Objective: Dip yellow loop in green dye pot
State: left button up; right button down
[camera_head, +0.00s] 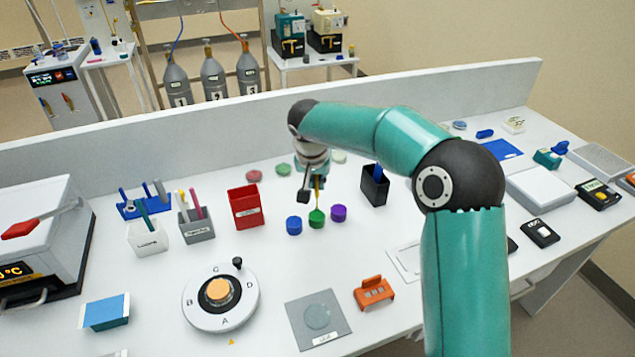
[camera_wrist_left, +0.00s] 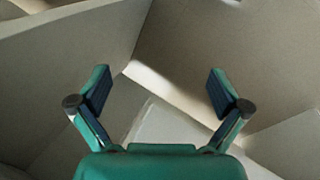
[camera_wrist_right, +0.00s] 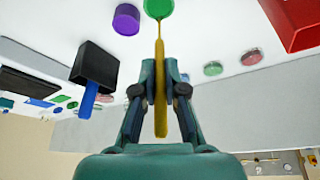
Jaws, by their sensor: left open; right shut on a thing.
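My right gripper (camera_head: 316,182) is shut on the yellow loop (camera_wrist_right: 160,85), held upright with its working end down. In the head view the loop reaches down to the green dye pot (camera_head: 317,218). In the right wrist view its thin end meets the green pot (camera_wrist_right: 158,9); the tip is hidden, so I cannot tell how deep it sits. A blue pot (camera_head: 293,226) and a purple pot (camera_head: 338,213) flank the green one. My left gripper (camera_wrist_left: 161,88) is open and empty in the left wrist view, away from the pots.
A red holder (camera_head: 247,207) stands left of the pots, and a black holder (camera_head: 375,186) with a blue handle stands right. A round lettered dial (camera_head: 221,297), a grey pad (camera_head: 318,319) and an orange rack (camera_head: 373,292) lie nearer. A low wall (camera_head: 200,125) runs behind.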

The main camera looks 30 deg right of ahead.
jog(key=shift+r+p, duration=1.5)
jog(key=shift+r, duration=1)
jog(key=shift+f, duration=0.1)
